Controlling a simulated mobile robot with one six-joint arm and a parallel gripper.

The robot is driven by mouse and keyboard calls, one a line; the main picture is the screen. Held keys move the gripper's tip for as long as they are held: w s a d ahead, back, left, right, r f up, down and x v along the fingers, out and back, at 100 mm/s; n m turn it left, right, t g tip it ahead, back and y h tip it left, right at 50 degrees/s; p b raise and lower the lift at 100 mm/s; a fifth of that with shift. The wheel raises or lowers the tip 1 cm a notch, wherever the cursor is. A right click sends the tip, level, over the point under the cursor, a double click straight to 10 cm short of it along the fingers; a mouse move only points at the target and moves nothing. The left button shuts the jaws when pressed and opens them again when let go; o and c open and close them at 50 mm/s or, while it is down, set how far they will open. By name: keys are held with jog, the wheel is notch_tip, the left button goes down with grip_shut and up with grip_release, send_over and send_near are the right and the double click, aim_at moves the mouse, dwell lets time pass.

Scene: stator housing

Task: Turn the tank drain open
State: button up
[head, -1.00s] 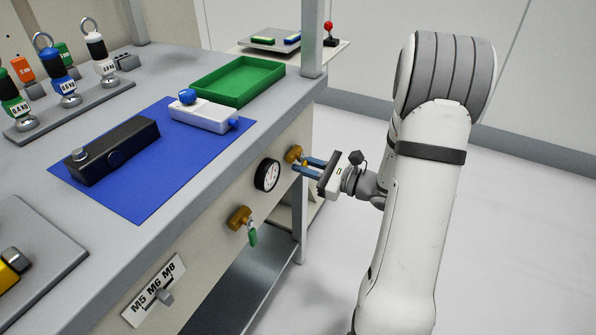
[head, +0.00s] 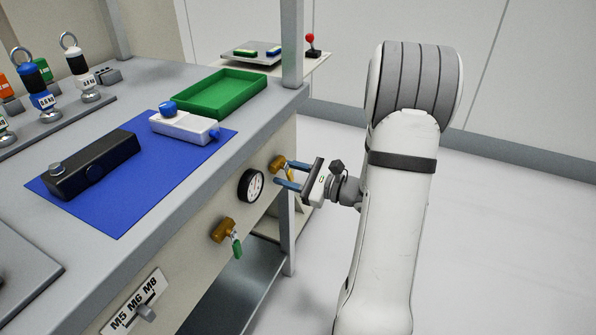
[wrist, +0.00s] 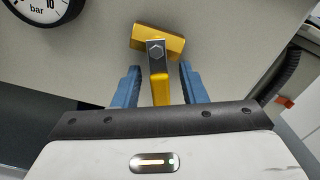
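A brass valve with a yellow lever (head: 277,163) sits on the bench's front panel, right of the gauge. In the wrist view the yellow lever (wrist: 159,88) points down from the brass body (wrist: 158,40) toward my palm. My gripper (head: 284,175) is at this valve with its two blue fingers open. The wrist view shows the lever between the fingertips (wrist: 158,82), with a gap on each side. A second brass valve (head: 223,229) with a green lever (head: 237,246) is lower left on the panel. No label shows which is the tank drain.
A round pressure gauge (head: 251,185) sits close left of the yellow-lever valve; it also shows in the wrist view (wrist: 40,8). A bench leg (head: 289,235) stands just below the gripper. A green tray (head: 222,93) is on the bench above. The floor to the right is clear.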

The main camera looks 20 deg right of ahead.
aim_at(291, 174)
jog(key=shift+s+d, duration=0.1)
jog(key=p+v, duration=0.1)
jog(key=v, duration=0.5)
jog(key=shift+p, duration=0.35)
jog(key=shift+v, duration=0.8)
jog(key=shift+c, duration=0.5)
